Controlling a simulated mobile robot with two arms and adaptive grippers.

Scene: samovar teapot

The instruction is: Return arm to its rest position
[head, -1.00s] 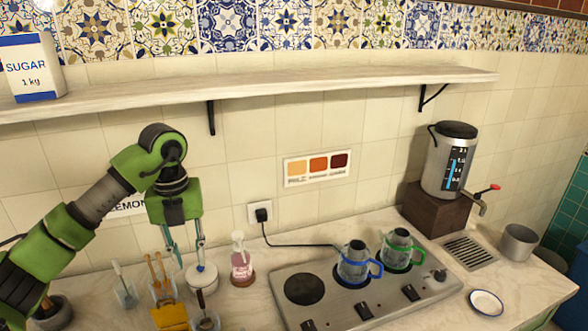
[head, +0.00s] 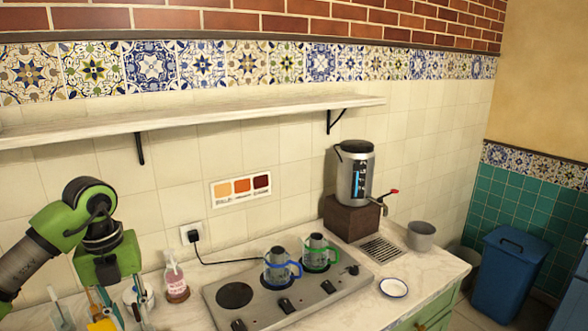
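My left arm comes in from the left edge, green and grey. Its gripper (head: 120,299) points down at the lower left, above the small jars and utensils on the counter. Its fingers stand apart, so it looks open, and I see nothing held between them. The fingertips are hard to tell from the utensils behind them. My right arm and gripper are not in view.
Near the gripper are a pink-labelled bottle (head: 176,279) and a white lidded pot (head: 131,296). To the right are a hotplate (head: 210,296), a blue-handled pot (head: 277,268), a green-handled pot (head: 316,252), the samovar (head: 354,178) and a saucer (head: 393,287). A shelf (head: 95,134) runs above.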

